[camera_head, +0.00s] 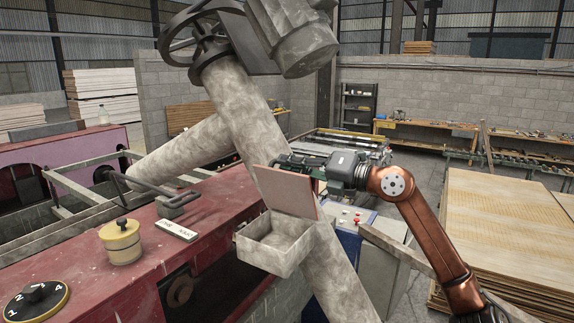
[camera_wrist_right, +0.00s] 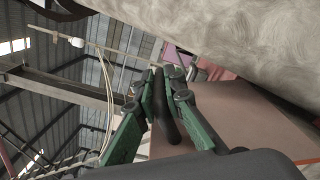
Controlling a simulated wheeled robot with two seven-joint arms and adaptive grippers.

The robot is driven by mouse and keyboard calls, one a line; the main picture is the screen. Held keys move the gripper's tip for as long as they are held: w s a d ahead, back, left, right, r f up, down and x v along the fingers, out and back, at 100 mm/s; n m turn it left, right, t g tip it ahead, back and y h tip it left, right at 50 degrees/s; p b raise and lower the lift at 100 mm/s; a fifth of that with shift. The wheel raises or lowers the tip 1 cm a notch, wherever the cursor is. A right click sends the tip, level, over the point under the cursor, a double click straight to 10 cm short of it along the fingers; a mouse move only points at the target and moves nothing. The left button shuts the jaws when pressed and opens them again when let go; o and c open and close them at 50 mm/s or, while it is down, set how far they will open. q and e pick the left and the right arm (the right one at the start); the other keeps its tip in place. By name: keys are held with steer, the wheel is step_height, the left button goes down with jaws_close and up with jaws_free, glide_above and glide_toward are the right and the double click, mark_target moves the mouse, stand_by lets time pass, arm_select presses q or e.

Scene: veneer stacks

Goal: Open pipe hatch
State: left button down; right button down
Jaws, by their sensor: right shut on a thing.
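A thick grey pipe (camera_head: 240,120) rises diagonally through the head view. A box-shaped hatch opening (camera_head: 270,250) sticks out from its lower part and looks empty inside. The flat reddish-brown hatch lid (camera_head: 292,192) stands raised at the back of the box; the lid also fills the lower right of the wrist view (camera_wrist_right: 235,115). My right gripper (camera_head: 288,162) is at the lid's upper edge, behind it. In the wrist view, its green fingers (camera_wrist_right: 163,85) close around a dark bar-like handle (camera_wrist_right: 165,125) in front of the lid. My left gripper is not in view.
A red machine (camera_head: 150,235) with a yellow pot (camera_head: 121,242), a dial (camera_head: 36,300) and a lever (camera_head: 165,196) stands at the left. A grey control cabinet (camera_head: 385,265) is right of the pipe. A veneer stack (camera_head: 510,225) fills the right side.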

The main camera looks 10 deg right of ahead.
steer(key=c, duration=2)
jaws_free()
steer(key=shift+c, duration=0.2)
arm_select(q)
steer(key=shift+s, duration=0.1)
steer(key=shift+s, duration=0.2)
arm_select(e)
steer(key=shift+s+d, duration=0.1)
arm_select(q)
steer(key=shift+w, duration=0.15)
arm_select(e)
steer(key=v, duration=1.2)
